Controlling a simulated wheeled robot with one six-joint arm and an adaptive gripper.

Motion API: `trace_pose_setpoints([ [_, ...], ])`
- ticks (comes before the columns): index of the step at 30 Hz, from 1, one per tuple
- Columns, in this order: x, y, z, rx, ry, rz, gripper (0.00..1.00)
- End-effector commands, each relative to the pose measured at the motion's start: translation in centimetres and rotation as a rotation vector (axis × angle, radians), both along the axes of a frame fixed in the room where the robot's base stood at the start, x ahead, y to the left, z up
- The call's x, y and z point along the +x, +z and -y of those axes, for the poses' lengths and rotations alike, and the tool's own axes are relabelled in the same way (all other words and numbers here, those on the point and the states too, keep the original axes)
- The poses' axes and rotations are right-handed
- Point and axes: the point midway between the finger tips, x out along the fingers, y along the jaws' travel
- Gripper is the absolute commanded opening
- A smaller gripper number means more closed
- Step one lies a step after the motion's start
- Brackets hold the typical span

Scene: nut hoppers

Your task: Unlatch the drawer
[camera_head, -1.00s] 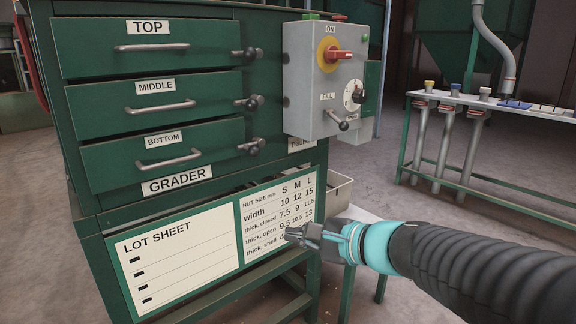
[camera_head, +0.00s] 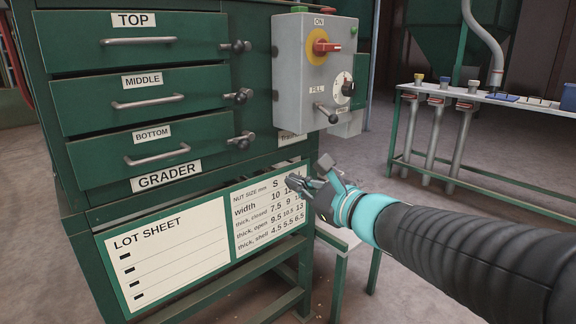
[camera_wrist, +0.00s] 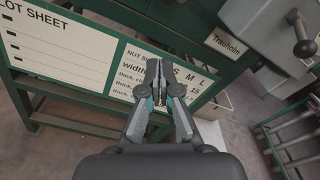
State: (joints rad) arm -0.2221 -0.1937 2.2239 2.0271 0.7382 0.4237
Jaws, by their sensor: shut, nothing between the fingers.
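The green grader cabinet has a top drawer (camera_head: 140,43), a middle drawer (camera_head: 146,98) and a bottom drawer (camera_head: 158,150), each with a bar handle. All three look closed. At the right end of each drawer is a dark knobbed latch: top latch (camera_head: 236,47), middle latch (camera_head: 240,96), bottom latch (camera_head: 241,140). My gripper (camera_head: 292,181) is shut and empty, in front of the nut size chart, below and right of the bottom latch. In the wrist view my gripper (camera_wrist: 160,75) points at the chart, and no drawer latch shows there.
A grey control box (camera_head: 308,75) with a red switch and a lever (camera_head: 327,113) juts out right of the latches, above my gripper. The lot sheet (camera_head: 168,260) and size chart (camera_head: 268,212) are below the drawers. A bench (camera_head: 480,97) stands at right.

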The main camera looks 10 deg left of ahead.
Motion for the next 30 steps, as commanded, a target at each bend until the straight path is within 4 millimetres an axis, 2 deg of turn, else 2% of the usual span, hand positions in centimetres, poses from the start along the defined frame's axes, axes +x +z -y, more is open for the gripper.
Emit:
trace_pose_setpoints([
  [5,1.4,-0.3,-1.8,-0.001,0.003,-0.003,0.0],
  [17,6.1,-0.7,-7.5,-0.001,0.003,-0.002,0.0],
  [22,5.7,1.6,-8.7,-0.001,0.003,0.003,0.0],
  [30,5.5,2.7,-9.5,-0.001,0.001,0.0,0.0],
])
